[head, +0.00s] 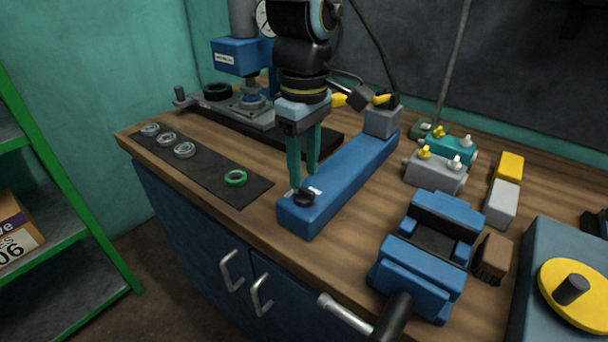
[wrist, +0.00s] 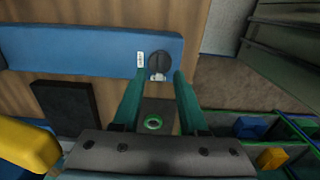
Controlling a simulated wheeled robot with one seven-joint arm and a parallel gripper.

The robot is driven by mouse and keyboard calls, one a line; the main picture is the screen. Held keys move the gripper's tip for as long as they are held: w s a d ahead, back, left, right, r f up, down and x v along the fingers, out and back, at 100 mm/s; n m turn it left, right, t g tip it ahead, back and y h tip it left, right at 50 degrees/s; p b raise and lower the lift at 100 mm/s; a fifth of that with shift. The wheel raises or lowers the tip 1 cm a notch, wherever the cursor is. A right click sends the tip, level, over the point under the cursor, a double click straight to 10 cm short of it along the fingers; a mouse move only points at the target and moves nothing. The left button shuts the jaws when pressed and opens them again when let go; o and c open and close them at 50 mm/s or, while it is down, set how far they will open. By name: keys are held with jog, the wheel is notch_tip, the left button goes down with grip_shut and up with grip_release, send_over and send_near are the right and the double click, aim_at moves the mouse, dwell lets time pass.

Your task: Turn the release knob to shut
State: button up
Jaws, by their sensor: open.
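The release knob (head: 303,199) is a small black round knob on the near end of the long blue pump body (head: 345,185). It also shows in the wrist view (wrist: 159,63), with a pale mark or label at its lower edge. Small white labels sit beside the knob; their text is too small to read. My gripper (head: 304,181) points down with its two teal fingers apart and empty. Its tips are close above the knob. In the wrist view the knob shows between and just beyond the fingertips (wrist: 159,76). Contact cannot be told.
A dark mat (head: 205,172) left of the pump holds a green ring (head: 235,178) and several metal rings. A blue vise (head: 425,255) stands to the right. A blue press (head: 240,56) stands behind. The bench's front edge is close to the knob.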

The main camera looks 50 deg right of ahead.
aim_at(304, 188)
jog(key=shift+f, duration=1.6)
grip_shut()
